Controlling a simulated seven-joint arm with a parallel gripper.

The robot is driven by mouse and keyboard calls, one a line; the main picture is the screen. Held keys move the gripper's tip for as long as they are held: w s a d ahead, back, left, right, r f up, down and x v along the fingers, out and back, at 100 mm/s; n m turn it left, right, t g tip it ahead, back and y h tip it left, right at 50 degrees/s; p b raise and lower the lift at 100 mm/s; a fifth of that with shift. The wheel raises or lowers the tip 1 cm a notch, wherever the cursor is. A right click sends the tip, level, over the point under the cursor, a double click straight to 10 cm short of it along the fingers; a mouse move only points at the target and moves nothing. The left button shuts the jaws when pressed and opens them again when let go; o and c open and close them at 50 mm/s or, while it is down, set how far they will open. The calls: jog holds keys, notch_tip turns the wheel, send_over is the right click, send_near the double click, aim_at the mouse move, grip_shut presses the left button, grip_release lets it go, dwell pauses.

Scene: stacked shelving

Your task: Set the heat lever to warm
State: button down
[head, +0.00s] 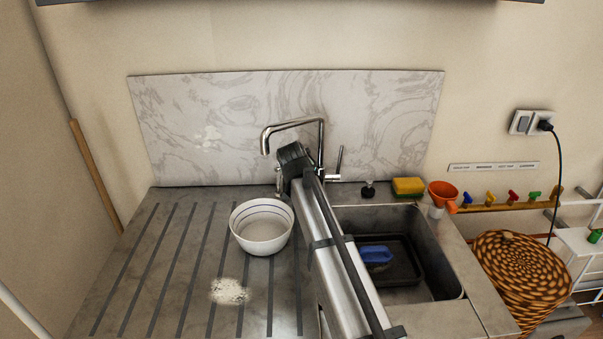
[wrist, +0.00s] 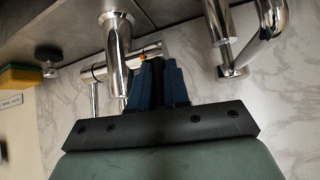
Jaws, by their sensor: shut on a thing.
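The chrome tap (head: 320,150) stands behind the sink in the head view, its spout bent to the left. A thin upright chrome handle (head: 338,165) is on its right. The wrist view is upside down, with the counter at the top. In the head view my arm hides the grip.
A white bowl (head: 262,244) stands on the ribbed drainer left of my arm. The sink (head: 440,262) with a dark tray and blue brush lies to the right. A yellow sponge (head: 408,187) and an orange funnel (head: 443,192) stand behind it. The marble splashback (head: 220,110) is close behind the tap.

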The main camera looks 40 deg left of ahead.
jog(key=shift+s+d+f+t+y, duration=0.15)
jog(key=shift+d+f+t+y, duration=0.05)
jog(key=shift+t+y, duration=0.2)
jog(key=c, duration=1.1)
grip_release()
jog(key=v, duration=1.4)
